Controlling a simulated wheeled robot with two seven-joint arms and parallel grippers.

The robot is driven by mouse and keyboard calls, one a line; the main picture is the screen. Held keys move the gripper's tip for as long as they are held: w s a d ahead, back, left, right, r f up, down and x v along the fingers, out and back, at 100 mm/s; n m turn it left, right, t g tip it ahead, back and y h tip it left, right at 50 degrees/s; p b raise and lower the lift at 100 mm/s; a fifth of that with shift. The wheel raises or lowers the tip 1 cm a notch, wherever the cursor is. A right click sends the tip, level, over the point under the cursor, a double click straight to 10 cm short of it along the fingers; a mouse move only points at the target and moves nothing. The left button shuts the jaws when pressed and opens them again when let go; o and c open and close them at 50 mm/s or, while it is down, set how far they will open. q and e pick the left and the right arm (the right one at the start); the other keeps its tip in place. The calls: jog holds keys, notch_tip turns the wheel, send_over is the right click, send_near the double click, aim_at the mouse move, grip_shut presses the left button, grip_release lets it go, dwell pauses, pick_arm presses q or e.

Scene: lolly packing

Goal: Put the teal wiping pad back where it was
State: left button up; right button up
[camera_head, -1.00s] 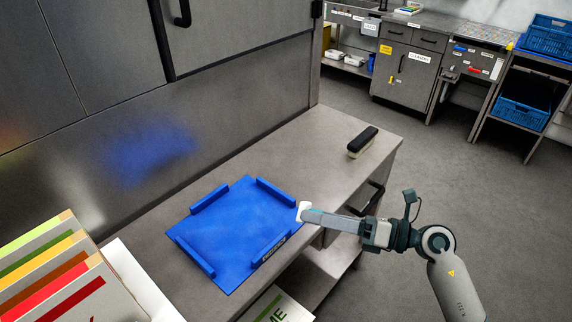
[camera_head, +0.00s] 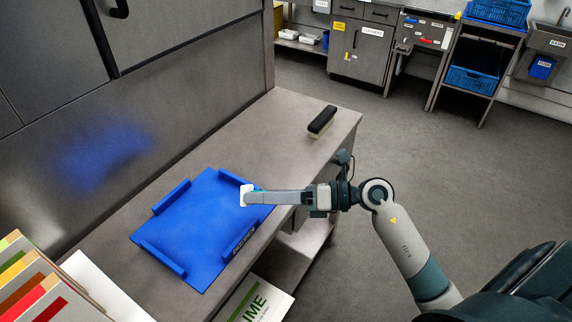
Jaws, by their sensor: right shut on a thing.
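My right gripper (camera_head: 250,196) reaches in from the right, with its tip over the right corner of the blue mat (camera_head: 200,228). It is shut on the teal wiping pad, which the fingers almost wholly hide; only a pale white block shows at the tip. I cannot tell whether it touches the mat or hangs above it. The mat has raised blue bars along its edges and lies flat on the steel worktop, with its middle bare. My left gripper is not in view.
A black-topped brush (camera_head: 321,121) stands on the worktop (camera_head: 285,135) near its far end. Colourful folders (camera_head: 45,290) are at the lower left. A steel cabinet wall (camera_head: 190,80) bounds the left. Blue crates (camera_head: 472,79) stand far off across open floor.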

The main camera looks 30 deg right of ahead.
jog(key=w+a+f+m+g+h+p, duration=0.15)
jog(key=w+a+m+g+h, duration=0.25)
jog(key=w+a+h, duration=0.5)
jog(key=w+d+r+m+g+h, duration=0.1)
jog(key=d+r+m+g+h, duration=0.1)
jog(key=d+m, duration=0.3)
jog(key=w+d+r+m+g+h, duration=0.2)
jog(key=d+m, duration=0.3)
jog(key=d, duration=0.4)
jog(key=shift+w+d+m+g+h, duration=0.15)
jog(key=shift+m+g+h, duration=0.15)
jog(key=shift+g+h, duration=0.35)
jog(key=w+d+f+p, duration=0.1)
jog(key=w+d+f, duration=0.1)
jog(key=d, duration=0.1)
jog(key=w+d+f+p, duration=0.1)
jog(key=w+d+f, duration=0.1)
jog(key=d, duration=0.1)
jog(key=w+d+f+p, duration=0.1)
jog(key=w+d+f, duration=0.1)
jog(key=d, duration=0.1)
jog(key=shift+d+f+p, duration=0.15)
jog(key=shift+f+p, duration=0.1)
jog(key=shift+p, duration=0.15)
jog(key=shift+w+d+f, duration=0.15)
jog(key=shift+d+f, duration=0.1)
jog(key=shift+f, duration=0.05)
